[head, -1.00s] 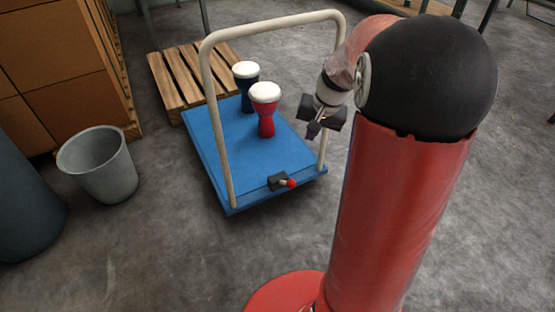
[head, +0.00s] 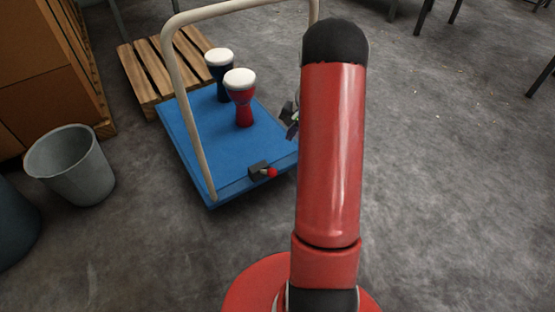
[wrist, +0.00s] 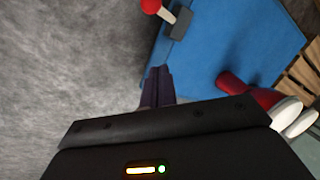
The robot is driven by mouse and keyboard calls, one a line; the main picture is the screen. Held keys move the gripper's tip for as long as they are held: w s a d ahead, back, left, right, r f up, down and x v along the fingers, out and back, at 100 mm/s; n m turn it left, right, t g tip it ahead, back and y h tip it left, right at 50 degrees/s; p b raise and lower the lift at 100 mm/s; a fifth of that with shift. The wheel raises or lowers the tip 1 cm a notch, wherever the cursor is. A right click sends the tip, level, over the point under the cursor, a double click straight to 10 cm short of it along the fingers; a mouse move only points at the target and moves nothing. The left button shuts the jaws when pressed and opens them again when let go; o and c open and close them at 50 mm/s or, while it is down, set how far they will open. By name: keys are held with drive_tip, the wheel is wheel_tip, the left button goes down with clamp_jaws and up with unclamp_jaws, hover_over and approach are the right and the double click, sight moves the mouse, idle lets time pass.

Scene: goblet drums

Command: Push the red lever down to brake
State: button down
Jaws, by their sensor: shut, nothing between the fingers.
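The red-knobbed lever (head: 271,172) sticks out from a dark block (head: 258,171) at the near edge of the blue cart (head: 268,148). In the wrist view the red knob (wrist: 151,6) shows at the top, with its pale stem running to the block (wrist: 181,23). My gripper (wrist: 159,72) is shut and empty, its fingers pointing toward the lever and apart from it. In the head view my gripper (head: 291,131) is mostly hidden behind my red arm, right of the drums and above the cart's right side.
A red goblet drum (head: 244,98) and a dark blue one (head: 220,75) stand on the cart. Its cream handle (head: 181,85) arches over the near side. A grey bucket (head: 70,165) and a wooden pallet (head: 165,70) lie left.

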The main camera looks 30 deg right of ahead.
drive_tip(key=a+f, duration=0.5)
drive_tip(key=f, duration=0.5)
drive_tip(key=shift+s+a+f+b, duration=0.15)
drive_tip(key=shift+s+b, duration=0.05)
drive_tip(key=shift+b, duration=0.1)
